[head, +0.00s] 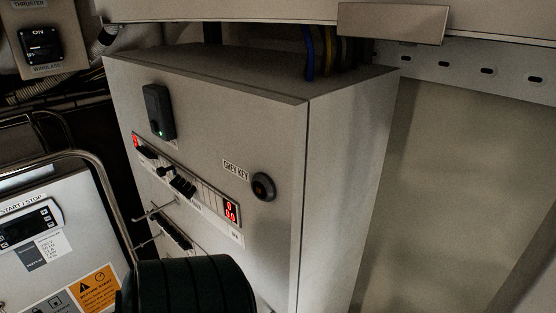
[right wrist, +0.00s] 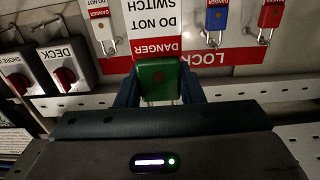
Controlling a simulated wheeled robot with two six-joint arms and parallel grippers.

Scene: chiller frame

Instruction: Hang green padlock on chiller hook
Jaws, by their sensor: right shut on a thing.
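In the right wrist view, my right gripper (right wrist: 160,88) is shut on the green padlock (right wrist: 158,80). The padlock's body sits between the two blue fingers, in front of a lockout board. I cannot make out its shackle. In the head view, two thin metal rods (head: 155,212) stick out at the left of a grey cabinet front. I cannot tell whether either is the chiller hook. The head view shows neither gripper nor the padlock.
Two switch boxes (right wrist: 67,65) are at left. In the head view, a grey cabinet (head: 275,230) fills the middle and a bent metal tube (head: 100,180) frames a panel at lower left.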

